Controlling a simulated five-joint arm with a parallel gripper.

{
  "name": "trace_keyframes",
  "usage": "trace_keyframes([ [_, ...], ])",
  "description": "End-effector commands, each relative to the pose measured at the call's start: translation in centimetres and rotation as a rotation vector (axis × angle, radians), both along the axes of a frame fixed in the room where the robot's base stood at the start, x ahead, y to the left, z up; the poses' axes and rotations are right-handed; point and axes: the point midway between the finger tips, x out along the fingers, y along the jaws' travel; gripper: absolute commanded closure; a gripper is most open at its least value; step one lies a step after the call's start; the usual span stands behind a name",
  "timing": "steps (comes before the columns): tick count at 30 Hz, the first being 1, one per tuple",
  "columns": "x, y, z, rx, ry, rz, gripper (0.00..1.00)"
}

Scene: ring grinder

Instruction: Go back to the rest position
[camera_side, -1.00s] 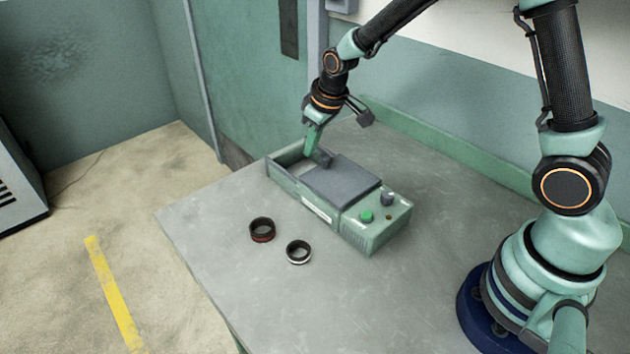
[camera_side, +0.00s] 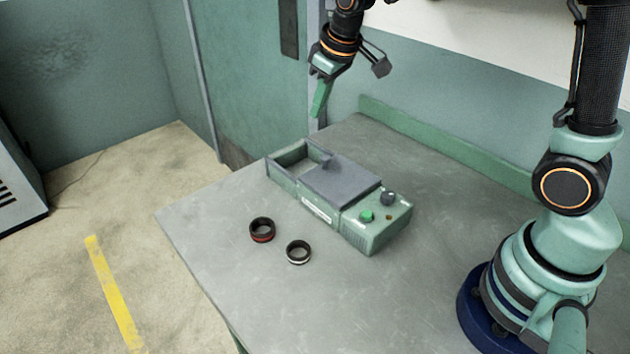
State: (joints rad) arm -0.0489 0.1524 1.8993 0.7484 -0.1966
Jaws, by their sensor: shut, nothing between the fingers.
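My gripper (camera_side: 319,103) hangs in the air above the far end of the grinder, shut and empty, with its green fingers pointing down. It is clear of the grinder and touches nothing. The ring grinder (camera_side: 372,238) is a pale green box on the table. Its grey sliding lid (camera_side: 343,181) covers the middle, and the tray at the far left end (camera_side: 292,158) is open to view. A green button (camera_side: 366,216) and a dark knob (camera_side: 388,198) are on its near right end.
A dark ring with a red band (camera_side: 262,231) and a dark ring with a white band (camera_side: 298,253) lie on the grey table (camera_side: 330,310), in front of the grinder. A green raised edge (camera_side: 440,145) runs along the table's back. The table's front is clear.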

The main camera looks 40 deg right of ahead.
Motion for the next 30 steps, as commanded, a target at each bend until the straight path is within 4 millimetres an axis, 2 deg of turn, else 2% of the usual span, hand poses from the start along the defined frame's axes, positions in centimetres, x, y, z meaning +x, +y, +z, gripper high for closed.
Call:
trace_keyframes([
  [5, -2.9, -0.5, 2.6, 0.013, -0.032, -0.04, 1.0],
  [9, -6.5, -1.1, 4.6, 0.029, -0.062, -0.087, 1.0],
  [14, -10.5, -1.6, 5.8, 0.048, -0.095, -0.141, 1.0],
  [18, -13.6, -1.9, 6.0, 0.065, -0.122, -0.182, 1.0],
  [24, -16.3, -2.2, 5.7, 0.08, -0.143, -0.22, 1.0],
  [30, -16.9, -2.2, 5.5, 0.083, -0.147, -0.231, 1.0],
])
